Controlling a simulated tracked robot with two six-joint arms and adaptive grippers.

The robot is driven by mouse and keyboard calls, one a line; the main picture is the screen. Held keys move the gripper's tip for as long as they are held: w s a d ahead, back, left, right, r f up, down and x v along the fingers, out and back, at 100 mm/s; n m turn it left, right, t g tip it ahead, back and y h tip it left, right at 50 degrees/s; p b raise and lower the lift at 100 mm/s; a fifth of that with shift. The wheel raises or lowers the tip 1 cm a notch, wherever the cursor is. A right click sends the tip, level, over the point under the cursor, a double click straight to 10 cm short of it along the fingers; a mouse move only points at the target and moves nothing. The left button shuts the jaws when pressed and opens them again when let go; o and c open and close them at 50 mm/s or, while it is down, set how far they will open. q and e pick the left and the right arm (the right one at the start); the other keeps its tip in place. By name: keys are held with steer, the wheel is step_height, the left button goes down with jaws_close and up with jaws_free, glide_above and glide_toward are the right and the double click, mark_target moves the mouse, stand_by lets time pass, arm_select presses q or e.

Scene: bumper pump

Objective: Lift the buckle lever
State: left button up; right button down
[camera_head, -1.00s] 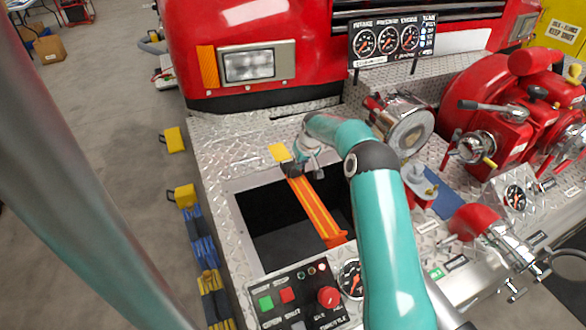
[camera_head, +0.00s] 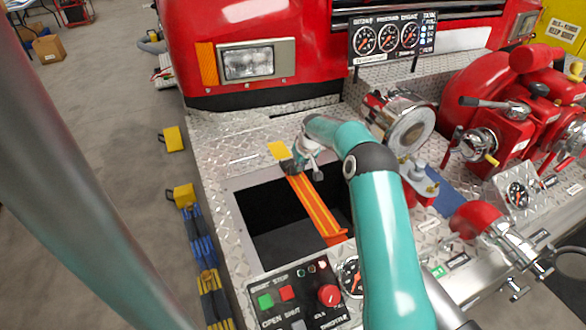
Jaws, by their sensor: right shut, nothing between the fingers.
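An orange strap (camera_head: 316,208) with yellow stripes runs across the dark square opening (camera_head: 270,215) in the bumper deck, from a yellow patch (camera_head: 279,151) at its far end to its near edge. My right gripper (camera_head: 290,168) is at the strap's far end, beside the yellow patch. It is shut and looks empty, and my right arm partly hides it. I cannot make out the buckle lever; the buckle area is small and partly covered by the gripper. My left gripper is not in view; a blurred teal arm link of mine crosses the left side.
A control panel (camera_head: 296,297) with green and red buttons sits in front of the opening. A chrome cap (camera_head: 408,128) and red pump (camera_head: 500,115) stand to the right. The red truck front (camera_head: 300,22) rises behind. Yellow and blue straps (camera_head: 206,255) hang at the left edge.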

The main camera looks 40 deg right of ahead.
steer(key=shift+f+b, duration=1.1)
steer(key=shift+f, duration=0.5)
steer(key=shift+w+d+r+p, duration=0.1)
steer(key=shift+w+d+p, duration=0.25)
steer(key=shift+w+p, duration=0.4)
steer(key=shift+w+d+r+p, duration=0.1)
steer(key=shift+w+r+p, duration=0.25)
steer(key=shift+w, duration=0.15)
steer(key=shift+r, duration=0.1)
